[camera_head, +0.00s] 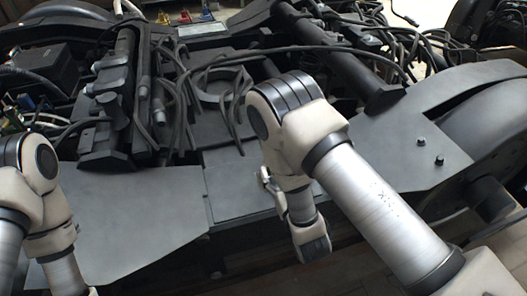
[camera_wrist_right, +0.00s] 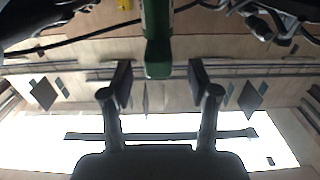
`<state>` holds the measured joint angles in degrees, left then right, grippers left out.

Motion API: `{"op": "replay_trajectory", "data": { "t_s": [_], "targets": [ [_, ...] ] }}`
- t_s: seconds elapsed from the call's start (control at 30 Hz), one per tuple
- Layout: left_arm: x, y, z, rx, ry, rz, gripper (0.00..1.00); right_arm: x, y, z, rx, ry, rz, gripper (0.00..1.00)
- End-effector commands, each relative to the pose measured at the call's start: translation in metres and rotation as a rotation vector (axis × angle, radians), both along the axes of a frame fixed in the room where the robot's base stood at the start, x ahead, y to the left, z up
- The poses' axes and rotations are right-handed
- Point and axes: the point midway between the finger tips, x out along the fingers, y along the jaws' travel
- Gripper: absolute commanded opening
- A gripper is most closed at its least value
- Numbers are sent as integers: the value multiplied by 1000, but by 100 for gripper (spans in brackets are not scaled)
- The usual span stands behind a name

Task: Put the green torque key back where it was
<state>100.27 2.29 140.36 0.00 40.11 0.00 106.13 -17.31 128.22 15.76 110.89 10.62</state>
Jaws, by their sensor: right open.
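A green tool (camera_wrist_right: 157,45), which looks like the green torque key, hangs into the right wrist view from the top edge. Its upper end is cut off by the frame. My right gripper (camera_wrist_right: 160,86) is open, with one fingertip on each side of the tool's lower end. A gap shows on both sides, so the fingers do not grip it. In the head view I cannot make out the green key or the right gripper. My left gripper is outside the head view; only part of the left arm shows.
Small yellow (camera_head: 185,17), red (camera_head: 207,13) and blue (camera_head: 163,18) items stand at the back by a grey tray (camera_head: 203,29). Dark bogie frames with many loose cables (camera_head: 190,90) surround them. A flat grey plate (camera_head: 120,215) lies bare in front.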

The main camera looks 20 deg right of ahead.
Motion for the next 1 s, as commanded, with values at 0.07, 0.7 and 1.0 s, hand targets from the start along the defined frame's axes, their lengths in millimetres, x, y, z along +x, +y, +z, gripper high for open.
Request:
{"op": "replay_trajectory", "data": {
  "t_s": [0.07,0.7,1.0],
  "targets": [
    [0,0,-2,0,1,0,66,8,0,0,0,-3,-2,60],
    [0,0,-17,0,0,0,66,77,1,1,0,2,-1,60],
    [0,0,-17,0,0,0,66,76,1,1,0,2,-1,0]
  ]
}}
